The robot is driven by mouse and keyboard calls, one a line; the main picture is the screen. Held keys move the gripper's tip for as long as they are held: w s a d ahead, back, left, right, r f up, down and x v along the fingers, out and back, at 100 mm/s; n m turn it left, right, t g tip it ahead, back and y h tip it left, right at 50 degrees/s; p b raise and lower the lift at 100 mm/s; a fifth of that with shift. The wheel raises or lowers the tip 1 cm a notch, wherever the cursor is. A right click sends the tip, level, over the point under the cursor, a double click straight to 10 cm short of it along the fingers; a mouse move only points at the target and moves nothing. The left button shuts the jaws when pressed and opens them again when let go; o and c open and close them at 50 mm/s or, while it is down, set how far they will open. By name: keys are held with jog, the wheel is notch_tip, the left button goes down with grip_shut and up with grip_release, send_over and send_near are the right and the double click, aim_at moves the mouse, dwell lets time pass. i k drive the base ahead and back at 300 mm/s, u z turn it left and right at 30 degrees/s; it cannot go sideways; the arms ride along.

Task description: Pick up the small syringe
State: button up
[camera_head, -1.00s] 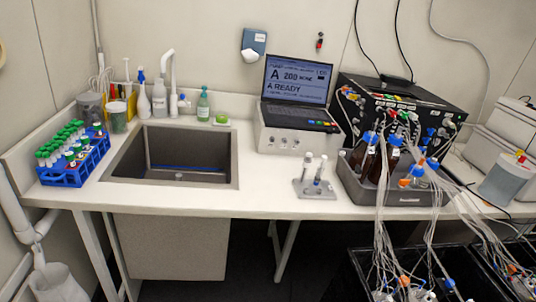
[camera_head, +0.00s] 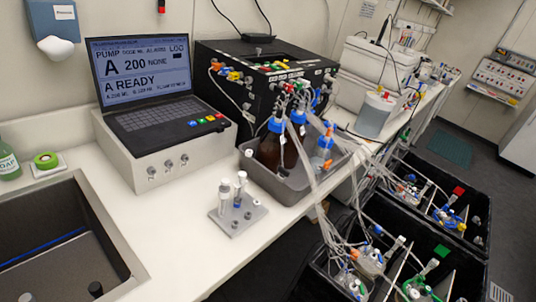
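A small grey stand (camera_head: 232,226) is on the white bench, in front of the laptop and left of the bottle tray. Two slim, upright, syringe-like pieces with pale tops stand in it: a left one (camera_head: 225,194) and a right one (camera_head: 240,187). They are close together, and I cannot tell for certain which is the small syringe. A little blue shows low between them. Short knobs or caps sit on the stand's right side.
A grey tray (camera_head: 285,189) with brown bottles and tubing is right of the stand. A laptop (camera_head: 150,85) on a white box and a black pump unit (camera_head: 235,60) stand behind. The sink (camera_head: 60,235) is at left; black bins (camera_head: 400,270) with tubing are lower right. Bench in front is clear.

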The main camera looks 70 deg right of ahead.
aim_at(239, 190)
jog(key=z, duration=0.4)
jog(key=i, duration=0.85)
jog(key=z, duration=0.55)
jog(key=k, duration=0.75)
jog(key=z, duration=0.25)
jog(key=i, duration=0.8)
jog(key=u, duration=0.15)
